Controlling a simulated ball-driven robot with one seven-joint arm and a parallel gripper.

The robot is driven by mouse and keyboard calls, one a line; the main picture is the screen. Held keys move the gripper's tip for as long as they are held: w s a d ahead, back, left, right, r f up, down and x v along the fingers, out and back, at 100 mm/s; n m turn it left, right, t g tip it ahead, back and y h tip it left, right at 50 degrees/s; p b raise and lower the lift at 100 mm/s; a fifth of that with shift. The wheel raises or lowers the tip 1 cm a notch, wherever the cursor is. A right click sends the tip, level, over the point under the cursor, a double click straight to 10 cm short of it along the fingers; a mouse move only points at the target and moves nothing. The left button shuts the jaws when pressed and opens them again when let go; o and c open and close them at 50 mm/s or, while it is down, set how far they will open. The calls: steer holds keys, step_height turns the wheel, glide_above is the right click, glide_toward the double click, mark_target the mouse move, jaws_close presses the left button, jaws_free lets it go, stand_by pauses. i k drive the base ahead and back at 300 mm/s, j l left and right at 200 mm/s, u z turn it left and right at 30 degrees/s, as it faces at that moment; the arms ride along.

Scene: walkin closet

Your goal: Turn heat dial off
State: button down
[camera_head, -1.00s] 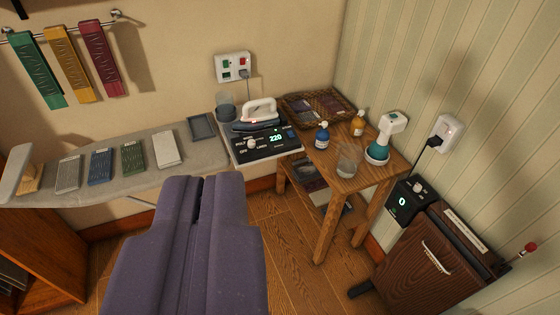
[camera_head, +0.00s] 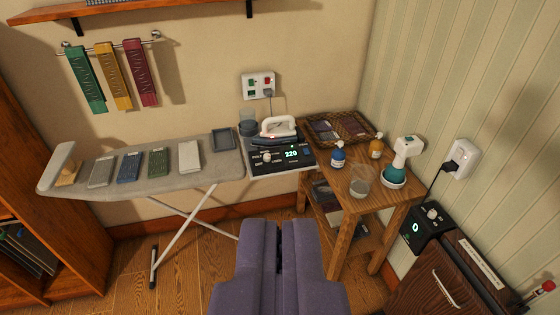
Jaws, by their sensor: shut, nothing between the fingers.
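An iron station (camera_head: 283,158) with a black control panel stands at the right end of the ironing board. Its display (camera_head: 291,153) reads 220 in lit digits. The heat dial (camera_head: 267,157) is a small white knob left of the display; its pointer is too small to read. A white-handled iron (camera_head: 279,128) rests on the station behind the panel, with a small red light on it. My purple gripper (camera_head: 279,228) is at the bottom middle, shut and empty, lower in the picture than the dial and apart from it.
The ironing board (camera_head: 215,165) holds several folded cloths. A wooden side table (camera_head: 335,190) with bottles, a glass and a basket stands to the right. A black box (camera_head: 418,240) with its own knob reads 0. A wall socket (camera_head: 258,86) is above the iron. Floor is open left of my gripper.

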mark_target(267, 156)
steer(key=i+j+z, duration=0.1)
steer(key=z, duration=0.75)
steer(key=i+j+z, duration=0.35)
steer(key=j, duration=0.25)
steer(key=i+j+z, duration=0.15)
steer(key=j, duration=0.15)
steer(key=i+j+z, duration=0.15)
steer(key=j, duration=0.2)
steer(key=i+j+z, duration=0.2)
steer(key=j, duration=0.2)
steer(key=i+j, duration=0.1)
steer(key=j, duration=0.35)
steer(key=i+j, duration=0.1)
steer(key=j, duration=0.75)
steer(key=i+j, duration=0.15)
steer(key=j, duration=0.25)
steer(key=z, duration=0.05)
